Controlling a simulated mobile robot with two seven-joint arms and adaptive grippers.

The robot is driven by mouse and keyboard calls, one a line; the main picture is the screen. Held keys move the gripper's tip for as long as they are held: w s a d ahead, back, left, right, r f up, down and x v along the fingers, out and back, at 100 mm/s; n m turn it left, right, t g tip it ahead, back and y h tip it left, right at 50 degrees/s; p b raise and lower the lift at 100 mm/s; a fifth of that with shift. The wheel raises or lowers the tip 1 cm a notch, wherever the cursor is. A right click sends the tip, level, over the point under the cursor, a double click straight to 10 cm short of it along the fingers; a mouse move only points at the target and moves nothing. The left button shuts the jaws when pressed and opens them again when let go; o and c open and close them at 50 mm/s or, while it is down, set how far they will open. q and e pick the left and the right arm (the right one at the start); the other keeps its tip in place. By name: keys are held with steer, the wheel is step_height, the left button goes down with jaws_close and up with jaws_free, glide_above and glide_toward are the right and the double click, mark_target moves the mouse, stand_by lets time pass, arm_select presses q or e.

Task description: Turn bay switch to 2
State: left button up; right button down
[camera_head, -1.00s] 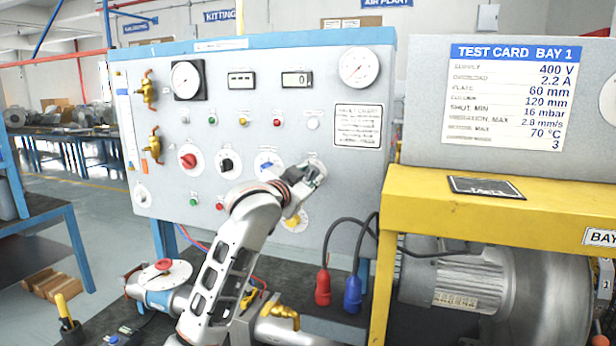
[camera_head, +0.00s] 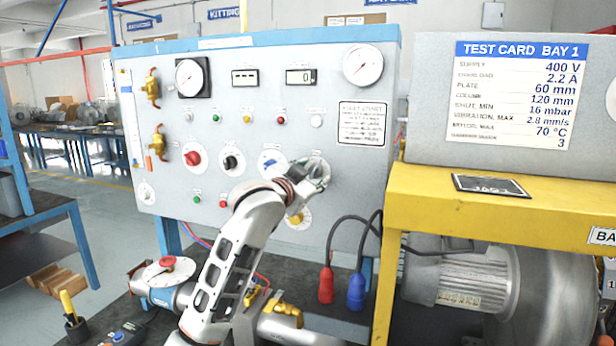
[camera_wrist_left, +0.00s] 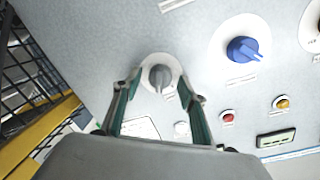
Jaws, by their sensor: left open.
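My left gripper (camera_head: 316,180) is at the right part of the grey control panel (camera_head: 230,130). In the left wrist view my left gripper (camera_wrist_left: 159,82) is open, with one finger on each side of a grey rotary knob (camera_wrist_left: 160,76) on a round white dial. I cannot tell whether the fingers touch it. In the head view the gripper mostly hides this knob. Its label is not readable, so I cannot confirm it is the bay switch. A blue knob (camera_head: 269,163) is just left of the gripper; it also shows in the left wrist view (camera_wrist_left: 242,49). My right gripper is not in view.
A yellow knob (camera_head: 297,219) sits just below the gripper. Red (camera_head: 193,158) and black (camera_head: 231,162) knobs are farther left. A yellow frame (camera_head: 480,215) carrying the test card box (camera_head: 420,95) stands right of the panel. Red (camera_head: 326,285) and blue (camera_head: 356,292) plugs hang below.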

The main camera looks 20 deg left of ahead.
arm_select(q)
steer(key=s+a, duration=0.1)
steer(key=s, duration=1)
steer(key=shift+s+r, duration=0.3)
steer(key=shift+s, duration=0.1)
